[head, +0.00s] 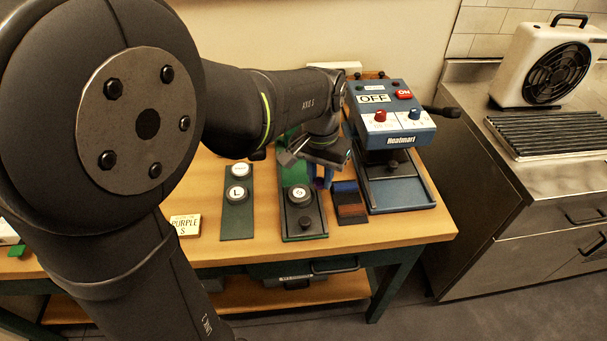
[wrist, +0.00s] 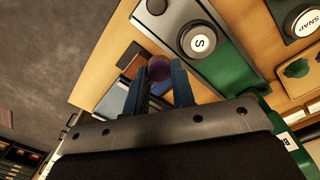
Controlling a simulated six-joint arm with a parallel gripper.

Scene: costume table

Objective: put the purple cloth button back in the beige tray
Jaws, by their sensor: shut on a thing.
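My gripper (head: 319,181) has blue fingers and hangs above the table between the green press with the S knob and the fabric swatches. In the wrist view my gripper (wrist: 159,73) is shut on the round purple button (wrist: 159,68), held between the fingertips. In the head view the button is very small and mostly hidden by the fingers. A beige, tray-like edge (wrist: 292,98) with green pieces by it shows at the right of the wrist view. I cannot tell for sure that it is the beige tray. My arm may hide it in the head view.
The S press (head: 305,222) stands just left of my gripper, with the L plate (head: 237,215) farther left. Dark blue and brown swatches (head: 350,204) lie to the right. The blue Heatmart machine (head: 398,140) stands behind them. A PURPLE S card (head: 185,226) lies near the front edge.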

